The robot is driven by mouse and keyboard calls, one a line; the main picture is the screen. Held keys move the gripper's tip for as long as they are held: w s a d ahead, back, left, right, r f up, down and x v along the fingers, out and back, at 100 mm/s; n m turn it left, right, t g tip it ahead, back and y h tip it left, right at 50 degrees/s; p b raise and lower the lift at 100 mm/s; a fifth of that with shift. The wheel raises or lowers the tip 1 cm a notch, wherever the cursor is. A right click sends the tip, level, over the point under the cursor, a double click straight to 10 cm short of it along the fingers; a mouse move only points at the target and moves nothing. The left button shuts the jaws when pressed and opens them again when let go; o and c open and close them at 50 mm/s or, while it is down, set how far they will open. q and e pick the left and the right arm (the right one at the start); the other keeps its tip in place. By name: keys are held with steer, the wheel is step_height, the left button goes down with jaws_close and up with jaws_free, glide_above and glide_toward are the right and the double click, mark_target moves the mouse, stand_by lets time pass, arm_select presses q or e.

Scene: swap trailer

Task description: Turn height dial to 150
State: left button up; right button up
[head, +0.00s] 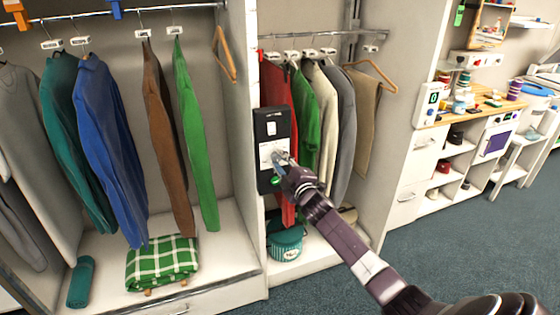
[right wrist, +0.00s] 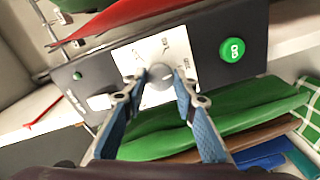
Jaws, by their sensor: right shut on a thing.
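The height dial (right wrist: 160,78) is a grey round knob on a white plate (right wrist: 140,58) with small markings I cannot read. It belongs to a dark control panel (head: 268,124) on the wardrobe's middle upright. My right gripper (head: 281,158) reaches the panel from the lower right. In the right wrist view its two blue fingertips (right wrist: 159,77) are shut on the dial, one on each side. The gripper partly hides the dial in the head view. A green button (right wrist: 232,50) sits beside the plate on the panel. My left gripper is not in view.
Clothes hang close on both sides, including a green garment (head: 196,140) at left and a red one (head: 282,90) behind the panel. A folded green checked blanket (head: 162,262) lies on the wardrobe floor. A white box with a small display (head: 433,99) is at right. Floor is clear at lower right.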

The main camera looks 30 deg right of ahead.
steer(key=shift+f+m, duration=0.1)
steer(key=shift+m, duration=0.4)
steer(key=o, duration=1.2)
steer(key=shift+c, duration=0.2)
steer(key=shift+s, duration=0.1)
steer(key=v, duration=1.1)
steer(key=shift+s, duration=0.45)
